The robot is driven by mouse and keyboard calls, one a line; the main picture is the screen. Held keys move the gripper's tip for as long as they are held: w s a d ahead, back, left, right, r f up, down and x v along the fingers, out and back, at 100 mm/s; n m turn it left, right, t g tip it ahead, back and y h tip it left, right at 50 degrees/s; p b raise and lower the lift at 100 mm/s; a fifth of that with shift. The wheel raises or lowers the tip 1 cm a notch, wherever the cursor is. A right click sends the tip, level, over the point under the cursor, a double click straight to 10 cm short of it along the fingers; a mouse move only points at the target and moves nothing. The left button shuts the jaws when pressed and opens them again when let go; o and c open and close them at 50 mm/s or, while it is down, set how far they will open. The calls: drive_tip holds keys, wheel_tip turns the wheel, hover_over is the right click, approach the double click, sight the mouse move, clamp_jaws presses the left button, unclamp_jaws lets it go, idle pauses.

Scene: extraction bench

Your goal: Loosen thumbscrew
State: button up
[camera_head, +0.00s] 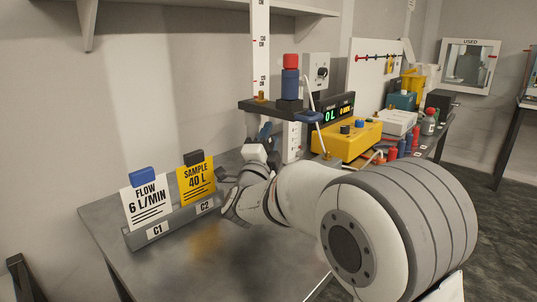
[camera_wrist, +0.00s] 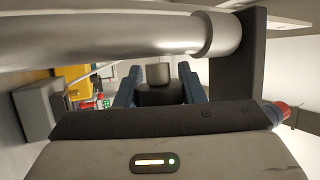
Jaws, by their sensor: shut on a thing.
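In the wrist view, the two blue fingers of my gripper (camera_wrist: 158,84) stand either side of a dark grey knob (camera_wrist: 158,73), which I take to be the thumbscrew. The fingers are shut on it. In the head view, my gripper (camera_head: 265,132) reaches up to just under the dark bracket (camera_head: 262,108) on the white upright post (camera_head: 260,40). The thumbscrew itself cannot be made out there. The bracket carries a blue cylinder (camera_head: 290,84) with a red top (camera_head: 291,61).
Two cards, FLOW 6 L/MIN (camera_head: 146,203) and SAMPLE 40 L (camera_head: 196,180), stand in a grey holder (camera_head: 180,224) at left. A yellow box (camera_head: 348,138) with a lit display (camera_head: 338,110) stands right of the post. The grey bench (camera_head: 110,240) is bare at front left.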

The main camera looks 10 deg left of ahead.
drive_tip(key=t+b, duration=0.1)
drive_tip(key=b, duration=0.2)
drive_tip(key=shift+f+n+y, duration=0.2)
drive_tip(key=shift+n+y, duration=0.2)
drive_tip(key=shift+r+t+b, duration=0.25)
drive_tip(key=shift+t+b, duration=0.15)
drive_tip(key=o, duration=1)
drive_tip(key=v, duration=0.2)
drive_tip(key=shift+s+a+f, duration=0.1)
drive_tip(key=shift+s+a, duration=0.05)
drive_tip(key=shift+s, duration=0.15)
drive_tip(key=s, duration=1.2)
drive_tip(key=shift+s+a+f, duration=0.1)
drive_tip(key=shift+s+a, duration=0.05)
drive_tip(key=shift+a, duration=0.2)
